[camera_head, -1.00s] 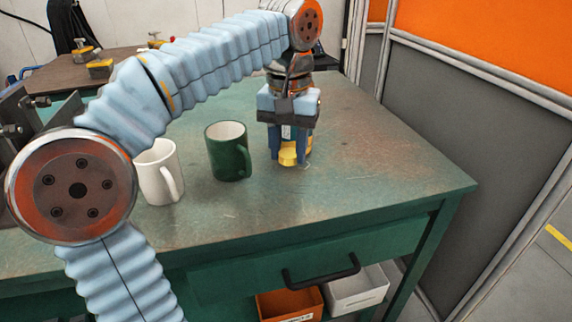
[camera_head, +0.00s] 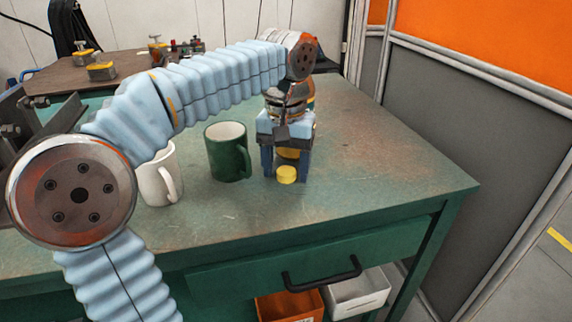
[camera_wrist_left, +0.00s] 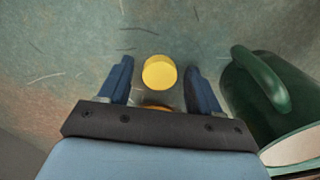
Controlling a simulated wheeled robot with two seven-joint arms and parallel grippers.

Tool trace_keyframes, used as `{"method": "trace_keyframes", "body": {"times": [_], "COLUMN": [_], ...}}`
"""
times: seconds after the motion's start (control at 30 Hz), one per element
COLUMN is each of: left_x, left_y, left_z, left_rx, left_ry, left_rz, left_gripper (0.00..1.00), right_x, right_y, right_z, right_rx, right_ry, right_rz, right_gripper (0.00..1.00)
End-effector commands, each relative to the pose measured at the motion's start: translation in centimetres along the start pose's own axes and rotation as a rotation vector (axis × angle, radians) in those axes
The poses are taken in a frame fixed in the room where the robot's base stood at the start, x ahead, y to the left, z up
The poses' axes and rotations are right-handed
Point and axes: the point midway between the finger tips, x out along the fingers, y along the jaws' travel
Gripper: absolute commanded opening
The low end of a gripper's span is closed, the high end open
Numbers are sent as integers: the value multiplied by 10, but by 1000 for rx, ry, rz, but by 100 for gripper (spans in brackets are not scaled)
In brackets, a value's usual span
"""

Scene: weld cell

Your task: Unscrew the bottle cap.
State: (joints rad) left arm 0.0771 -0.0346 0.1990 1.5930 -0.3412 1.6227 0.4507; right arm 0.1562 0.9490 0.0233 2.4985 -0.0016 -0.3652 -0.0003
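In the left wrist view the yellow cap (camera_wrist_left: 159,73) sits between the two blue fingers (camera_wrist_left: 160,85), with a gap on each side. The left gripper points down, open. Another yellow patch (camera_head: 289,153) shows behind the cap between the fingers; it may be part of the bottle, which is otherwise mostly hidden by the gripper. An orange edge also shows near the palm in the wrist view (camera_wrist_left: 155,107). My right gripper is out of view.
A green mug (camera_head: 228,155) stands close left of the gripper, its handle toward it. A white mug (camera_head: 158,180) stands further left. The tabletop (camera_head: 390,150) is clear to the right. Orange and white bins (camera_head: 358,291) sit below the drawer.

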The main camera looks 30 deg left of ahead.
Motion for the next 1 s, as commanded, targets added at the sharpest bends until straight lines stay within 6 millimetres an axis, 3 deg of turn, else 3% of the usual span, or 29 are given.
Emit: {"method": "trace_keyframes", "body": {"times": [0.27, 0.7, 1.0], "left_x": [-14, -108, -123], "left_y": [0, 1, 0], "left_z": [-1, -1, 0], "left_rx": [0, 1, 0], "left_ry": [2, 1, 1], "left_rz": [1, 1, 0], "left_gripper": [64, 64, 64], "right_x": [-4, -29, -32], "right_y": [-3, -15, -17], "right_z": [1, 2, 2], "right_rx": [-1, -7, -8], "right_ry": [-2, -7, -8], "right_rz": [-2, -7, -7], "right_gripper": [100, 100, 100]}}
